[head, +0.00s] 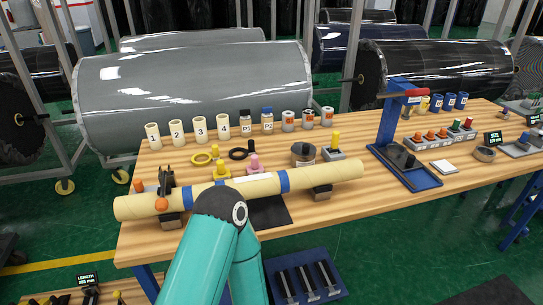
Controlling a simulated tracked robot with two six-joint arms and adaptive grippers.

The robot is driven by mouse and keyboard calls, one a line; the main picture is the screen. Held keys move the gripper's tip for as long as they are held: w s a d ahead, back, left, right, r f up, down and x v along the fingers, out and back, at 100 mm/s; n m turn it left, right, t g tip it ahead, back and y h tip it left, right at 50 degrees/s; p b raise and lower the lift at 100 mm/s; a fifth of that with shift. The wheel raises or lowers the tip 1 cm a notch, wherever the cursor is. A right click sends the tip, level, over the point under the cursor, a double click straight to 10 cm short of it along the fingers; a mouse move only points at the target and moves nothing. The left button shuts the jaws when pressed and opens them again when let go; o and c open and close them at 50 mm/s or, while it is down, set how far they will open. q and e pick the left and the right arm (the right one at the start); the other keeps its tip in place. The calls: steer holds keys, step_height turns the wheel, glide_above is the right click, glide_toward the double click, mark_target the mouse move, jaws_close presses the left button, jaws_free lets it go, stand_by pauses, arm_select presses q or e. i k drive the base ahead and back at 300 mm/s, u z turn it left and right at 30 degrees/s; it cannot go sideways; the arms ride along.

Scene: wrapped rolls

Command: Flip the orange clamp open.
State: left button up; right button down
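A long cream roll (330,177) with blue bands lies across the front of the wooden table on dark supports. At its left end a dark clamp (166,181) stands over the roll, with an orange knob (162,204) in front of the roll and an orange tip (138,187) to its left. The clamp is small, and I cannot tell whether it is open or closed. My teal arm rises from the bottom centre, its dark joint covering part of the roll's front. Neither gripper shows.
Numbered cream cylinders (177,132) and other small cylinders line the table's back edge. Yellow and black rings, knobs and a dark round pot (303,153) lie behind the roll. A blue press-like stand (390,140) is to the right. Bare wood shows at the front right.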

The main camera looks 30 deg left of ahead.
mark_target(161, 205)
steer(key=z, duration=1.15)
steer(key=i, duration=0.15)
steer(key=u, duration=2.9)
steer(key=k, duration=0.8)
steer(key=u, duration=0.25)
steer(key=i, duration=0.8)
steer(key=z, duration=0.45)
